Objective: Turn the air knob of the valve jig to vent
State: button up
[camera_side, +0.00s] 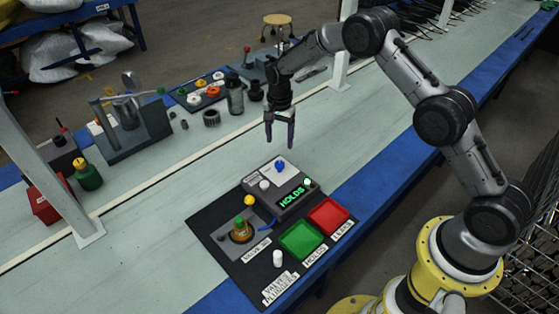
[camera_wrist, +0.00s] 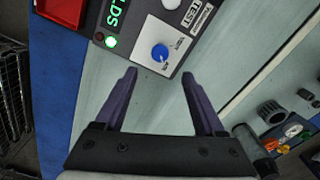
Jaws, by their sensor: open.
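The valve jig (camera_side: 285,207) is a dark box on a black mat, with a lit display reading HOLDS. Its blue air knob (camera_side: 280,167) sits on a pale plate on top. In the wrist view the blue knob (camera_wrist: 160,53) lies just beyond the fingertips, roughly centred between them, with small labels around it too blurred to read surely. I cannot tell which way the knob points. My gripper (camera_side: 279,143) is open and empty, fingers pointing down, above the knob and apart from it. Both dark fingers (camera_wrist: 158,76) show in the wrist view.
A green lamp (camera_side: 307,182) glows beside the display. A green tray (camera_side: 300,241) and red tray (camera_side: 329,215) sit in front. A green-topped brass valve (camera_side: 240,230) stands in the mat's nest near a white cylinder (camera_side: 277,258). Tools and parts line the bench's far side.

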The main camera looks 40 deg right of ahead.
aim_at(279, 164)
notch_tip(279, 164, down, 10)
jog(key=shift+r, duration=0.1)
dwell(0.4)
grip_shut()
